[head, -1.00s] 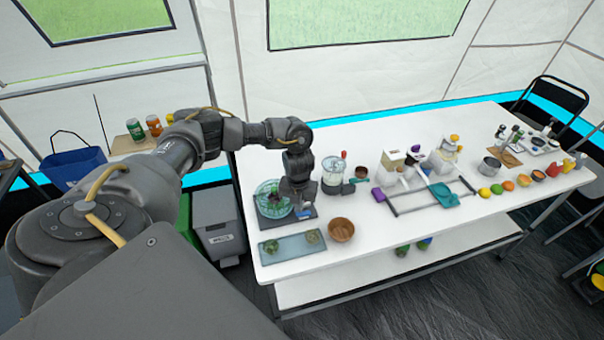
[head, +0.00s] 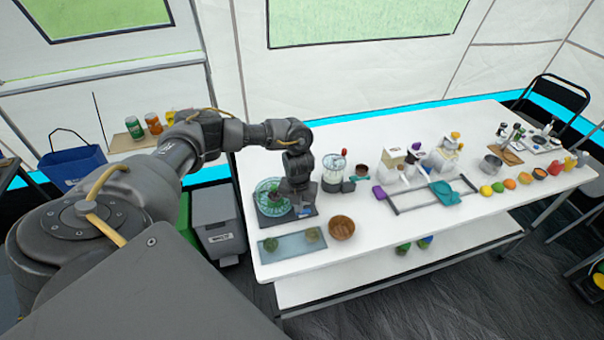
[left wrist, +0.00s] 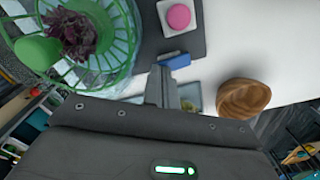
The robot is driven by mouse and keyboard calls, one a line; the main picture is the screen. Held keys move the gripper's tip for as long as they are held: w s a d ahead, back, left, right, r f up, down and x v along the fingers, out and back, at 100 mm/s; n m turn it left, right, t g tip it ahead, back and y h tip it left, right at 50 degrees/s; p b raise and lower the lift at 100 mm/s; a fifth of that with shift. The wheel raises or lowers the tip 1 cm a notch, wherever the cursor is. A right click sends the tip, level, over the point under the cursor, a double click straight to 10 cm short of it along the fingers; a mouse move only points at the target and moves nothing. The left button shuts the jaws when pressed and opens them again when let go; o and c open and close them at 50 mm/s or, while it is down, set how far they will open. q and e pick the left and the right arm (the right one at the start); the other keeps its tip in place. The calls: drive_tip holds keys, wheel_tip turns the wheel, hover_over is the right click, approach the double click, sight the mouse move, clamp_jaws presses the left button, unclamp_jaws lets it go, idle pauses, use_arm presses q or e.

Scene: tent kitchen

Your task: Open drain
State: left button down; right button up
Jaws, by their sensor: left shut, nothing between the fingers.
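A clear green-rimmed round basket (head: 268,203) sits on a dark base (head: 262,222) at the left end of the white table. In the left wrist view the basket (left wrist: 128,40) holds dark purple leaves (left wrist: 75,32). Beside it, a pink round button (left wrist: 179,16) sits on a white square on the dark base. A small blue piece (left wrist: 175,61) sticks out at the base's edge; which part is the drain is not clear. My left gripper (left wrist: 158,85) is shut and empty, close beside the blue piece; contact cannot be told. My right gripper is not in view.
A wooden bowl (head: 342,228) stands right of the base, and a glass board (head: 292,245) with small green items lies in front. A clear blender-like jar (head: 333,170) stands behind right. More kitchen things and fruit fill the table's right side.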

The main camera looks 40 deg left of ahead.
use_arm(q)
drive_tip(key=shift+f, duration=0.35)
drive_tip(key=shift+s+r, duration=0.1)
drive_tip(key=shift+r+p, duration=0.6)
drive_tip(key=shift+r, duration=0.2)
wheel_tip(320, 180, up, 5)
drive_tip(key=p, duration=0.4)
drive_tip(key=shift+r, duration=0.15)
